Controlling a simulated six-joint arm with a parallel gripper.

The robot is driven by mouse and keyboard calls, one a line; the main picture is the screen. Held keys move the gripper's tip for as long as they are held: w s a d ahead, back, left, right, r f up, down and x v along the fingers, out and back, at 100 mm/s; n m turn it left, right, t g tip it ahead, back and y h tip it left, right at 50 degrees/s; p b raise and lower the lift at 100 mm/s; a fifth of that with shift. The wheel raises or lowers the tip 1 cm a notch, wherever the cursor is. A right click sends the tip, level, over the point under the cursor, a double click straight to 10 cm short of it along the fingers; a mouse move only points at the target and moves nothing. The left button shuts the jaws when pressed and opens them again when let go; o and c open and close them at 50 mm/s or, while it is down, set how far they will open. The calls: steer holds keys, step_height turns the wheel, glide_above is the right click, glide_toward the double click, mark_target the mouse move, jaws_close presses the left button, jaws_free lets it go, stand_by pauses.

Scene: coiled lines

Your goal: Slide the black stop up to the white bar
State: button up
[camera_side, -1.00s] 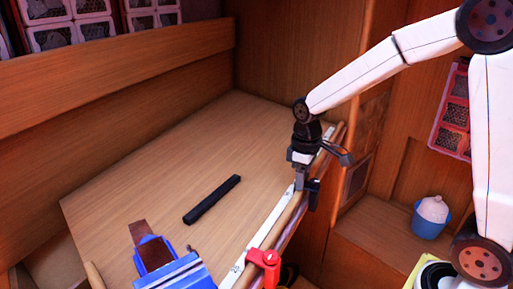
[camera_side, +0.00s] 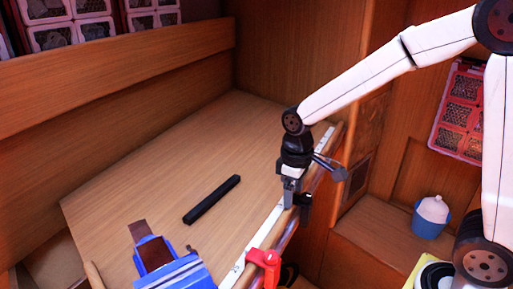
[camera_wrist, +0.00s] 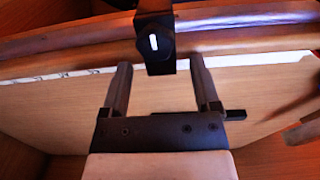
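The black stop (camera_side: 305,199) sits on the wooden rail along the table's right edge. In the wrist view, the stop (camera_wrist: 155,24) shows as a black block with a white mark on its knob. My gripper (camera_side: 291,203) points down at the rail, right at the stop. In the wrist view, my gripper's fingers (camera_wrist: 160,65) are apart, one on each side of the stop, with a gap visible on both sides. A white strip (camera_side: 265,227) runs along the table edge beside the rail. The only loose bar (camera_side: 212,199) on the tabletop looks black, not white.
A red clamp (camera_side: 264,258) sits on the rail at the near end. A blue vise (camera_side: 170,270) stands at the table's near edge. The tabletop (camera_side: 240,140) behind the black bar is clear. A blue and white container (camera_side: 430,218) stands at right, on a lower ledge.

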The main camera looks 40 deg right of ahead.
steer(key=shift+r, duration=0.1)
steer(key=shift+r, duration=3.8)
steer(key=shift+f, duration=0.1)
steer(key=shift+f, duration=3.85)
